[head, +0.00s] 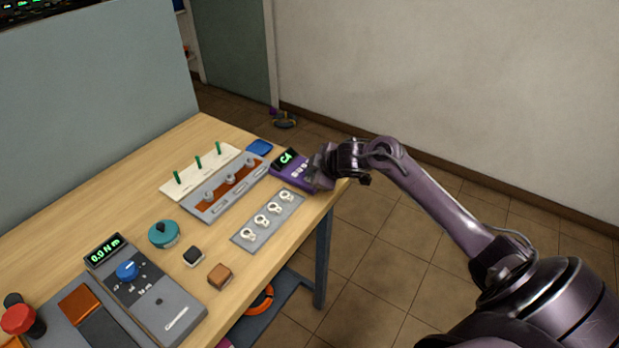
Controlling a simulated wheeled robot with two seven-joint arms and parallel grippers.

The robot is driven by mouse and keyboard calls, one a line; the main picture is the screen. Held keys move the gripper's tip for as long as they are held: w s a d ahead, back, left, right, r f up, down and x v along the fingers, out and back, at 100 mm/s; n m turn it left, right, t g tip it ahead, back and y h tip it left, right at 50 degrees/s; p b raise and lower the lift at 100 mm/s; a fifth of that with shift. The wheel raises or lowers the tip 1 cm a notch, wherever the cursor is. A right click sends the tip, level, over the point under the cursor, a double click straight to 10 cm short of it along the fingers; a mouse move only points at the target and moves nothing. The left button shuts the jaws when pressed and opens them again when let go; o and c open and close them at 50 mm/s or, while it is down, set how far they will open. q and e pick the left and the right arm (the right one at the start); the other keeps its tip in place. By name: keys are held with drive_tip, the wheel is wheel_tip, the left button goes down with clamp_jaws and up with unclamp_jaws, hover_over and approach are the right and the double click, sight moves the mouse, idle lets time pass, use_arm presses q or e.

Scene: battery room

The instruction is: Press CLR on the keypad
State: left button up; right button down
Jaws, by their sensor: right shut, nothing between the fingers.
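The purple keypad (284,174) lies at the far right corner of the wooden table. Its small dark display (286,158) shows green characters that look like "CA". A few pale keys (300,170) show beside my right gripper. My right gripper (314,177) is shut and empty, with its tips at the right part of the keypad. It hides that part, and I cannot read the CLR key or tell whether the fingertips touch a key. My left gripper is not in view.
A tray with white rings (241,239) and a grey rack (203,215) lie left of the keypad. A blue block (259,147) sits behind it. Floor is clear at right.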

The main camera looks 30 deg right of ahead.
drive_tip(key=shift+f, duration=0.3)
idle(0.4)
drive_tip(key=shift+r, duration=0.15)
drive_tip(key=shift+r+p, duration=0.7)
drive_tip(key=shift+p, duration=0.15)
wheel_tip(320, 180, up, 5)
drive_tip(key=p, duration=0.5)
drive_tip(key=shift+r, duration=0.1)
drive_tip(key=shift+a, duration=0.1)
idle(0.4)
